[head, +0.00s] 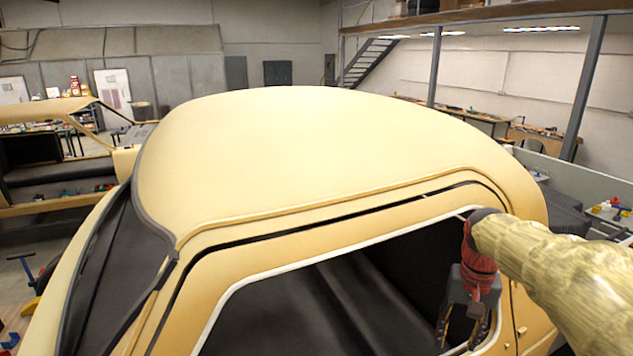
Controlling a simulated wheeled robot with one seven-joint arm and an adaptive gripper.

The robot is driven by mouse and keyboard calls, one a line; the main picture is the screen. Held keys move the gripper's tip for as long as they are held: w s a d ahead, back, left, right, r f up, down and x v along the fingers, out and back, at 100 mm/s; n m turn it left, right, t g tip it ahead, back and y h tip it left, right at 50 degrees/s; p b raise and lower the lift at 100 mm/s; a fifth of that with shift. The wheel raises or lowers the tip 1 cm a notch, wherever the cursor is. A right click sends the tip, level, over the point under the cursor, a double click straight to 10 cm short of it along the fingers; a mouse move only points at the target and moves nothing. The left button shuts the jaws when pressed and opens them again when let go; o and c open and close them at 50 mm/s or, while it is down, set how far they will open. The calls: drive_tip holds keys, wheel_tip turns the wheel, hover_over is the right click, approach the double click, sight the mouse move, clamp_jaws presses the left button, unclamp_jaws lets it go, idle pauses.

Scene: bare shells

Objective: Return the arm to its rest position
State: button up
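My arm (565,270), in a pale yellow sleeve, reaches in from the right edge in the head view. Its red wrist bends down to my dark grey gripper (462,335). The two dark fingers hang downward with a gap between them, and I see nothing held. The gripper overlaps the rear part of the side window opening of a yellow car shell (320,140). I cannot tell whether it is inside the opening or just outside it. The fingertips are low in the view and hard to make out against the dark interior.
The car shell's roof and window frame fill the middle, close to my arm. Another yellow shell (50,112) stands at the left. A grey post (584,90) and workbenches stand behind at the right. Tools lie on a surface (608,212) at the right edge.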

drive_tip(key=s+a+f+n+t+b, duration=0.2)
drive_tip(key=s+a+f+b, duration=0.5)
drive_tip(key=s+f+b, duration=0.2)
drive_tip(key=s+a+f+n+t+b, duration=0.3)
drive_tip(key=s+a+f+b, duration=0.4)
drive_tip(key=s+f+b, duration=0.3)
drive_tip(key=b, duration=0.3)
drive_tip(key=shift+f+b, duration=0.3)
